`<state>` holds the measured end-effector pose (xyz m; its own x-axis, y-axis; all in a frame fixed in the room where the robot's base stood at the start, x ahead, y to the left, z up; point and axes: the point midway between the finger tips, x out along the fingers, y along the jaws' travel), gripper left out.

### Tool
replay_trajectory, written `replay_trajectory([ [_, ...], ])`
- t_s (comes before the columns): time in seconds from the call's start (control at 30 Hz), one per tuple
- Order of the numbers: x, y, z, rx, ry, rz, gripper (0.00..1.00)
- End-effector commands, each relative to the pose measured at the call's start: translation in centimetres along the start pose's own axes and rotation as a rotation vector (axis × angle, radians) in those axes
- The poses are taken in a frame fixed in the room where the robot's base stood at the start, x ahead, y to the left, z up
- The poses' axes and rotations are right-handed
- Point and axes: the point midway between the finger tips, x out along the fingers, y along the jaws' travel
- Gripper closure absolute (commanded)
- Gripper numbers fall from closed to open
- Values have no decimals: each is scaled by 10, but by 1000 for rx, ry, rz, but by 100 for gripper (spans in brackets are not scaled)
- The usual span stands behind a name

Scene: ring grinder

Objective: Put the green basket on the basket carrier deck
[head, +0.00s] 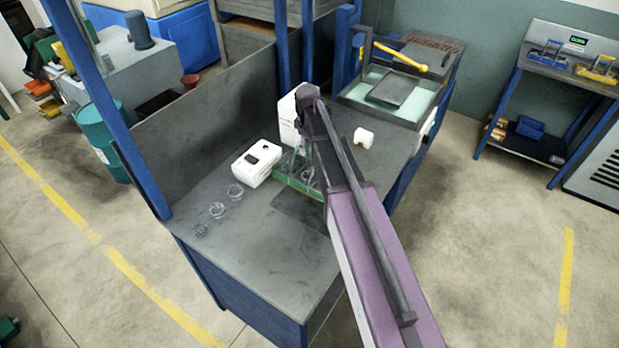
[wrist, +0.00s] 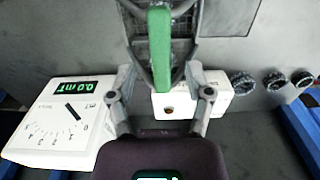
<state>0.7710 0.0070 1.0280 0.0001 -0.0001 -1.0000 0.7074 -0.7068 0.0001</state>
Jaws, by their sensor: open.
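The green basket (head: 292,184) stands on the grey workbench and is partly hidden by my arm in the head view. Its green handle bar (wrist: 160,50) and wire frame show in the wrist view. My gripper (wrist: 159,72) is open, with its fingers on either side of the handle. I cannot tell whether they touch it. In the head view, my gripper is mostly hidden behind my arm. At the far right, a blue-legged stand has a grey top (head: 532,64) bearing a blue basket and a yellow basket; it looks like the basket carrier deck.
Several metal rings (head: 235,192) lie at the bench's left. A white instrument (head: 257,162) and a white gauge with a green display (wrist: 58,122) stand close to the basket. A small white box (head: 363,138) lies farther right. Open floor (head: 500,220) separates bench and stand.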

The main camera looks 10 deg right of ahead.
Motion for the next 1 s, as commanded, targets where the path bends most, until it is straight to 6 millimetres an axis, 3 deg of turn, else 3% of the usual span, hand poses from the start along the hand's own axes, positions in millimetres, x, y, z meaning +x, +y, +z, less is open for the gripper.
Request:
replay_trajectory([
  [0.4, 32, -1, 0, 0, 0, 0, 34],
  [1.0, 34, -1, 0, 1, 0, 0, 34],
])
